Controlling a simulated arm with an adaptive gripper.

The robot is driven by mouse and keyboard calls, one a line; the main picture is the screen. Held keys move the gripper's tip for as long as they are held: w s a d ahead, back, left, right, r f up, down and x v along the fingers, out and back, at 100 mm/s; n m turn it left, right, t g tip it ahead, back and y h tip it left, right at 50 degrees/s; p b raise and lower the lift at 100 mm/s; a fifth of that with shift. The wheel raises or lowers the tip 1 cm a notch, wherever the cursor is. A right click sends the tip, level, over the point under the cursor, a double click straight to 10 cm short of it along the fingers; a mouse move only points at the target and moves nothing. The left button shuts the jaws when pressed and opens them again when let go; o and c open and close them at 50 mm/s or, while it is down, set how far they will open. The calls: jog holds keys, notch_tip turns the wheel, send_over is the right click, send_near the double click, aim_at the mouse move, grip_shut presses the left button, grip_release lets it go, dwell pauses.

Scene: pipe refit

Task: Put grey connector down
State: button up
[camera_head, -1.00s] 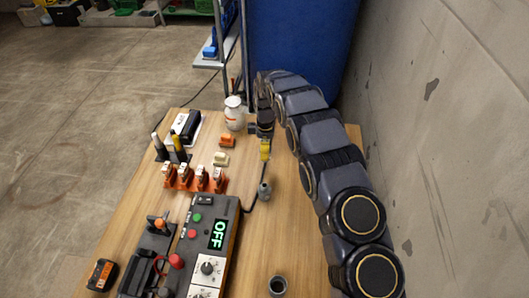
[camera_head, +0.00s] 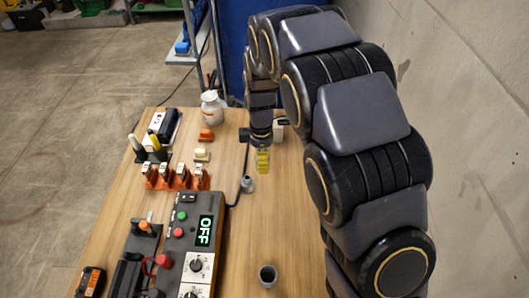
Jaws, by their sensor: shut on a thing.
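My gripper (camera_head: 262,161), with yellow fingertips, points down over the right half of the wooden table. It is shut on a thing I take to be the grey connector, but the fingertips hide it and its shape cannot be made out. A small grey pipe piece (camera_head: 247,184) stands on the table just left of and nearer than the fingertips. It looks apart from them. A grey open-topped ring or socket (camera_head: 267,276) stands near the front of the table.
A control box (camera_head: 203,229) reading OFF and a row of orange clamps (camera_head: 176,177) fill the left side. A white bottle (camera_head: 211,108) stands at the back. A black cable (camera_head: 239,190) runs near the pipe piece. The wooden table (camera_head: 290,220) is clear in front of my gripper.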

jog(key=s+d+n, duration=0.2)
jog(key=d, duration=0.7)
jog(key=w+f, duration=0.3)
jog(key=w, duration=0.1)
jog(key=w+f, duration=0.3)
jog(key=w, duration=0.1)
jog(key=w+f, duration=0.3)
jog(key=w, duration=0.2)
jog(key=shift+a, duration=0.4)
jog(key=shift+w+f, duration=0.35)
jog(key=shift+f, duration=1.5)
jog(key=o, duration=1)
jog(key=shift+f, duration=0.1)
